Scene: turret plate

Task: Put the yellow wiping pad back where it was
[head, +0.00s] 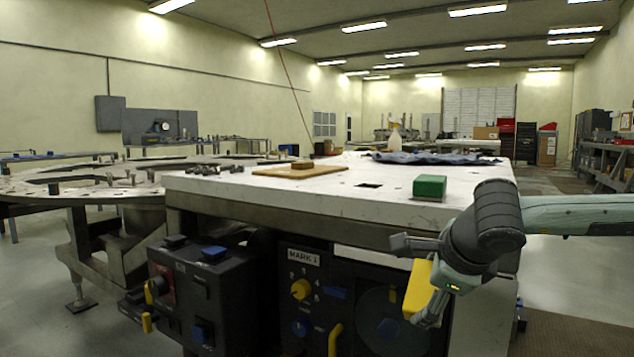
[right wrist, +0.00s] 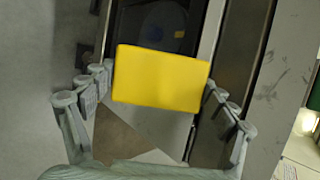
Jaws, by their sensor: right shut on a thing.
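The yellow wiping pad (head: 417,289) is held in my right gripper (head: 428,300), in front of the white table's (head: 330,200) front right side and below its top. In the right wrist view the pad (right wrist: 160,78) sits between the two fingers, its broad yellow face toward the camera. My right gripper is shut on it. My left gripper does not show in either view.
A green block (head: 430,187) stands near the table's front right edge. A brown block (head: 302,164) rests on a wooden board (head: 270,172); dark small parts (head: 222,169) lie left of it. A blue cloth (head: 440,158) lies at the back. A control panel (head: 310,285) is under the tabletop.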

